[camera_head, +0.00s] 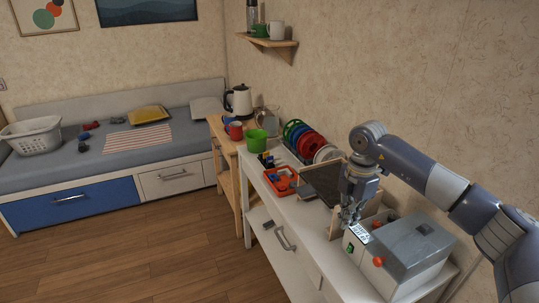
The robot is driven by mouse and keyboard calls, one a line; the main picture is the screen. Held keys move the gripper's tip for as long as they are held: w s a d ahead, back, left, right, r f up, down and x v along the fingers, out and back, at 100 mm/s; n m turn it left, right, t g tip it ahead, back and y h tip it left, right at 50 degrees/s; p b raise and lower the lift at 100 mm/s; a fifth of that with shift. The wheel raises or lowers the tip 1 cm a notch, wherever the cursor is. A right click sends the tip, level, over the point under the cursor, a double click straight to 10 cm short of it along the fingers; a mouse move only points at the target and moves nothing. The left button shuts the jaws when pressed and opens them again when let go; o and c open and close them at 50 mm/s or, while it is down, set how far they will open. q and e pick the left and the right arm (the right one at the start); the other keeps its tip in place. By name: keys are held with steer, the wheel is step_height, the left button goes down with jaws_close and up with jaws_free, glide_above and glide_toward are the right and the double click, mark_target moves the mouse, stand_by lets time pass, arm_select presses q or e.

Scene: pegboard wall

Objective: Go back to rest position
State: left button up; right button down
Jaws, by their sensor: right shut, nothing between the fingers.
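My right gripper (350,216) is at the end of the arm that comes in from the right. It points down beside a grey machine (418,244) with red knobs and a green button, near that machine's left front corner. Its fingers are shut with nothing between them. I cannot tell whether the fingertips touch the machine or the board behind. My left gripper is not in view.
A wooden stand with a kettle (240,101) is behind. The wooden floor (150,255) at left is clear.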

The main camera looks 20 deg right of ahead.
steer(key=w+a+f+n+t+y, duration=0.15)
steer(key=a+n+y, duration=0.5)
steer(key=a, duration=1.75)
steer(key=a+r+m+t+y, duration=0.5)
steer(key=a+r+t+y, duration=0.45)
steer(key=a+r, duration=0.3)
steer(key=w+d+f+m+t+h, duration=0.1)
steer(key=d+f+m+t+h, duration=0.1)
steer(key=d+m+t+h, duration=0.8)
steer(key=s+d+f+m+g+h, duration=0.3)
steer(key=d+f+m+h, duration=0.1)
steer(key=f, duration=0.2)
steer(key=s+d+f+m+g+h, duration=0.3)
steer(key=d+f+m+g, duration=0.1)
steer(key=f+m, duration=0.15)
steer(key=s+f+n+g, duration=0.1)
steer(key=s+f+g, duration=0.5)
steer(key=s, duration=0.6)
steer(key=s+f+g, duration=0.5)
steer(key=s+f, duration=0.4)
steer(key=s, duration=0.2)
step_height(320, 180, down, 27)
steer(key=s, duration=0.2)
steer(key=s+d+f+g, duration=0.2)
steer(key=s+f, duration=1.3)
steer(key=s, duration=0.1)
steer(key=shift+s+d+n+y, duration=0.15)
steer(key=shift+d+n+y, duration=0.15)
steer(key=shift+d, duration=0.05)
